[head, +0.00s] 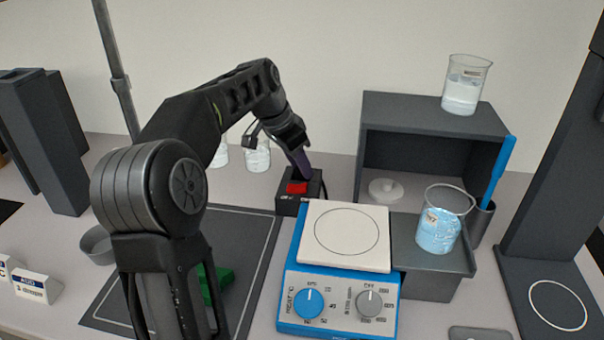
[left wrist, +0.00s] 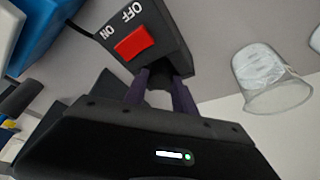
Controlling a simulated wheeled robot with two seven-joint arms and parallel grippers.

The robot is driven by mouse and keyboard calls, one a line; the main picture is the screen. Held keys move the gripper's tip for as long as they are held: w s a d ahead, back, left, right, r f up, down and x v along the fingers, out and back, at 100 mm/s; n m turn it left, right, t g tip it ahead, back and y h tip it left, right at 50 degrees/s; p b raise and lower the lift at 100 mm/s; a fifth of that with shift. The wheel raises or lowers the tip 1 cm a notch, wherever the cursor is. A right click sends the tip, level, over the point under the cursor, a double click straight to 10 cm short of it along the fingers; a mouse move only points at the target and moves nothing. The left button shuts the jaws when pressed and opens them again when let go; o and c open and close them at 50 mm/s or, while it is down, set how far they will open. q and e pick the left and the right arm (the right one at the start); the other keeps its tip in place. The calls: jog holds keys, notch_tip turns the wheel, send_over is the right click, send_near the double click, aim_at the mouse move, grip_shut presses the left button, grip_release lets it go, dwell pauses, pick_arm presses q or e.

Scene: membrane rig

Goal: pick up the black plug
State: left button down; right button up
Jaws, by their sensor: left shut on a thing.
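The black switch box (head: 290,204) with a red rocker switch (head: 297,187) stands behind the blue hotplate. It also shows in the left wrist view (left wrist: 157,22), with ON and OFF marks beside the switch. My left gripper (head: 304,168) reaches down to the back of this box. In the left wrist view its two purple fingers (left wrist: 160,88) are at the end of the box, shut on a small dark thing, which looks like the black plug (left wrist: 158,82). The plug is mostly hidden by the fingers, and I cannot tell whether it is seated in the box. My right gripper is not in view.
The blue hotplate (head: 337,288) with a white top stands just in front of the box. A grey shelf (head: 425,115) stands to the right, with beakers on and before it. Glass beakers (head: 258,157) stand behind my left arm. A green block (head: 215,283) lies on the dark mat (head: 245,240).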

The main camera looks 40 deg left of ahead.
pick_arm(q)
jog(key=shift+r, duration=0.1)
notch_tip(320, 180, up, 10)
jog(key=p, duration=0.1)
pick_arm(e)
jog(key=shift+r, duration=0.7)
pick_arm(q)
jog(key=shift+p, duration=0.35)
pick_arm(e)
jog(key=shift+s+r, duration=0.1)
